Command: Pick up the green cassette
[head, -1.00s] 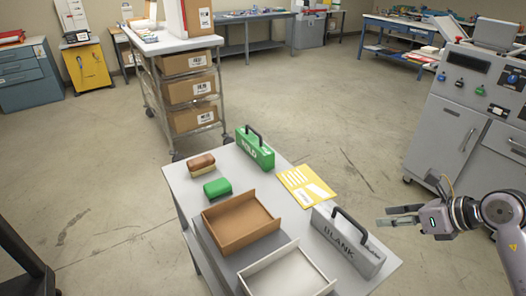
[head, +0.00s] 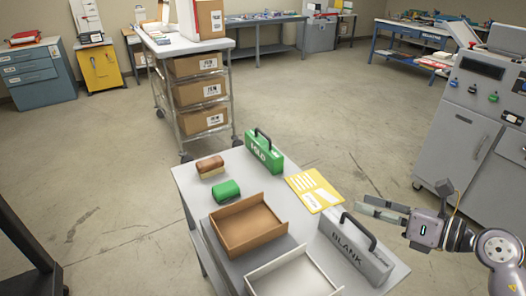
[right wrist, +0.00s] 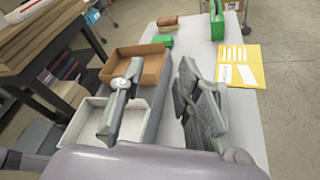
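The green cassette (head: 264,152), a slim upright case with a dark handle and white lettering, stands on the grey cart top (head: 190,182) at its far side. It also shows at the top of the right wrist view (right wrist: 218,22). My right gripper (head: 361,205) is open and empty, its two fingers spread in the right wrist view (right wrist: 160,66). In the head view it is at the cart's right side, near the grey BLANK cassette (head: 352,252) and well apart from the green cassette. My left gripper is not in view.
A yellow sheet (head: 315,190) lies between the two cassettes. A green block (head: 227,191), a brown-topped block (head: 210,167), a brown tray (head: 248,225) and a white tray (head: 295,275) occupy the left and near side. A grey machine (head: 470,120) stands at right.

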